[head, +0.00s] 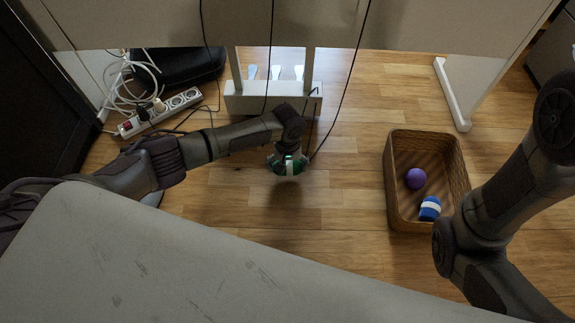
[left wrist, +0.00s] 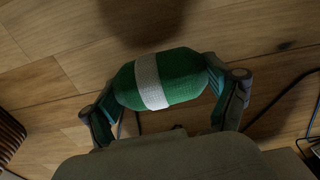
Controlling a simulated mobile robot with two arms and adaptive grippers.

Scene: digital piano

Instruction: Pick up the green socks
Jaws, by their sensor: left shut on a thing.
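The green socks are a rolled bundle with a white band (head: 290,166), at the end of my left arm in the head view. In the left wrist view the green socks (left wrist: 185,75) fill the space between the two fingers. My left gripper (left wrist: 165,90) is shut on them, one finger at each end. The bundle appears held above the wooden floor, with a dark shadow beyond it. In the head view the left gripper (head: 289,162) is partly hidden by its own wrist. My right arm shows at the right, but its gripper is out of view.
A wicker basket (head: 393,190) on the floor at the right holds a purple ball (head: 415,178) and a blue-and-white bundle (head: 430,208). The piano's white pedal unit (head: 245,103) stands behind my left gripper, with hanging cables near it. A power strip (head: 160,112) lies at the left.

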